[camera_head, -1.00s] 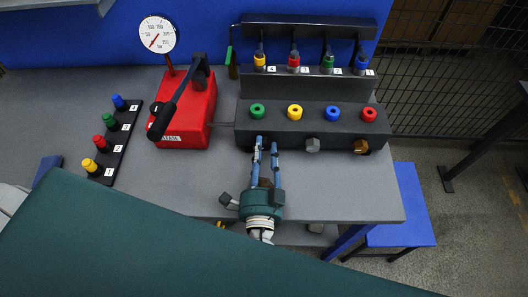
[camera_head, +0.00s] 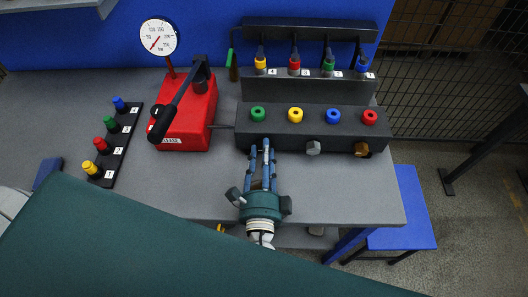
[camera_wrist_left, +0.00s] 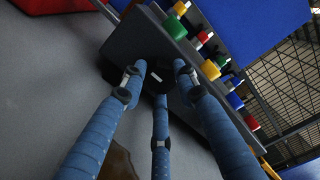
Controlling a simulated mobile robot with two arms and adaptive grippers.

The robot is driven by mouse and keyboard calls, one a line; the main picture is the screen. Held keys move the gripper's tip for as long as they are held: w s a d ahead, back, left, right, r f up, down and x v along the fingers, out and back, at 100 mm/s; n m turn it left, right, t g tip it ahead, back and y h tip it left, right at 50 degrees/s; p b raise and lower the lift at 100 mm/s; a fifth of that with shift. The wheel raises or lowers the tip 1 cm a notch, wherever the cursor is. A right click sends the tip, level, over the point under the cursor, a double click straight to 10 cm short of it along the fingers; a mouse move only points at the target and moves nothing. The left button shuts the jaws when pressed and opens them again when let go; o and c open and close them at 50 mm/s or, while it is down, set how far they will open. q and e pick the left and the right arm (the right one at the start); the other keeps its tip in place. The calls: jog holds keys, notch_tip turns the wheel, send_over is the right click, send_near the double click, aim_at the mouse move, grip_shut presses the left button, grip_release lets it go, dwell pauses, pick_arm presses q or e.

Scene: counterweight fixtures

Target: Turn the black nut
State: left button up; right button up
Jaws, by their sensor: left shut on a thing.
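The black nut (camera_wrist_left: 154,82) is on the front face of the dark fixture block (camera_head: 330,127), at its left end. It is mostly hidden by my fingers in the head view. In the left wrist view it shows as a dark shape between the fingertips. My left gripper (camera_head: 263,147) reaches up to that face with its blue fingers closed around the nut; its three fingers also show in the left wrist view (camera_wrist_left: 158,80). A grey nut (camera_head: 313,147) and a brass nut (camera_head: 361,149) sit farther right on the same face. My right gripper is not in view.
Green, yellow, blue and red round pieces top the block. A red pump unit (camera_head: 187,120) with a black lever and a gauge (camera_head: 159,37) stands left. A black strip (camera_head: 119,150) with coloured plugs lies farther left. The grey tabletop (camera_head: 345,195) is clear at front right.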

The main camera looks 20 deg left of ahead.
pick_arm(q)
jog(key=shift+a, duration=0.15)
jog(key=o, duration=1.1)
jog(key=shift+s, duration=0.1)
jog(key=v, duration=1.2)
